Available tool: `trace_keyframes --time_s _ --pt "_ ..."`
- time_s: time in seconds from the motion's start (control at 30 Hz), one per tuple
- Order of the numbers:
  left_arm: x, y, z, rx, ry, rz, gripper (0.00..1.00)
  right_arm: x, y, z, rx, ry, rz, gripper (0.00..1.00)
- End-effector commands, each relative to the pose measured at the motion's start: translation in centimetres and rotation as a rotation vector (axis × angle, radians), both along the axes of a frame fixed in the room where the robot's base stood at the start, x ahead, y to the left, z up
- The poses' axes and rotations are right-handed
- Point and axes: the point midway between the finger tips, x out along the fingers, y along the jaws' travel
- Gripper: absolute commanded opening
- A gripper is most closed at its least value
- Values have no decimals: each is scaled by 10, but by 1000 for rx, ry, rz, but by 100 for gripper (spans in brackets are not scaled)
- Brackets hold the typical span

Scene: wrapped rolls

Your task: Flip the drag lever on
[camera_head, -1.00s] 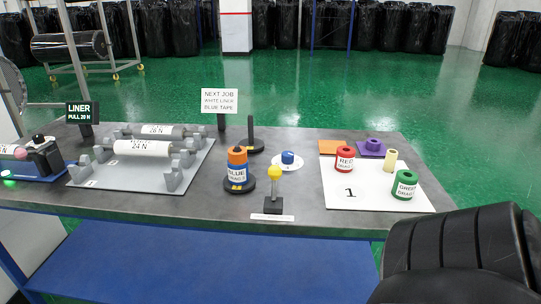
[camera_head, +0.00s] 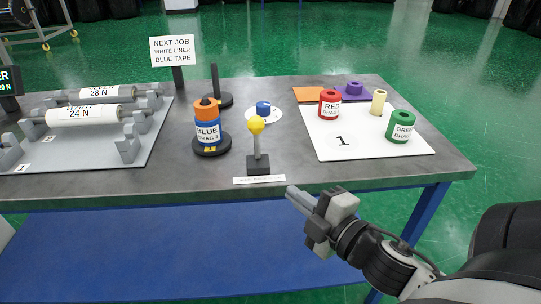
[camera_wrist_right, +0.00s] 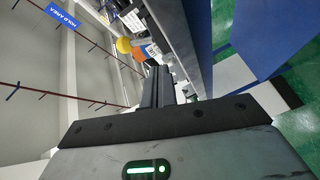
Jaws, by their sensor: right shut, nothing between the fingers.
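The drag lever (camera_head: 257,142) stands near the front edge of the table, with a yellow ball knob on a grey stem in a dark base. A small white label (camera_head: 259,180) lies in front of it; its text is too small to read. My right gripper (camera_head: 290,190) is shut and empty, just in front of the table edge, to the right of and below the lever, not touching it. My left gripper is not in view.
A blue and orange roll stack (camera_head: 207,125) stands on a post left of the lever. A white board (camera_head: 325,145) with red and green rolls is to the right. White rollers (camera_head: 82,115) lie in a rack at left. A sign (camera_head: 173,51) stands behind.

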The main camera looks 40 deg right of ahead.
Motion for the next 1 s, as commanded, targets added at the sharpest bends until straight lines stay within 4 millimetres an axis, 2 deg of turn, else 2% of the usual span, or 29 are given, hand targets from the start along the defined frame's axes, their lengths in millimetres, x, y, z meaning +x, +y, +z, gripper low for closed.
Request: trace_keyframes --time_s 0.03,0.1,0.23,0.37,0.8,1.0 --pt "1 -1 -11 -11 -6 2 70 -1 0 11 -140 -68 37 0" --pt "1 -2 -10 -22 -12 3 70 -2 1 31 -276 -131 68 0" --pt "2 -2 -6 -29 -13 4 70 3 3 48 -367 -175 86 0" --pt "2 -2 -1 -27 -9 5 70 21 5 53 -367 -176 86 0" --pt "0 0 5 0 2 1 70 97 12 57 -361 -172 81 0" --pt "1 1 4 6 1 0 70 118 -6 57 -360 -169 80 0"
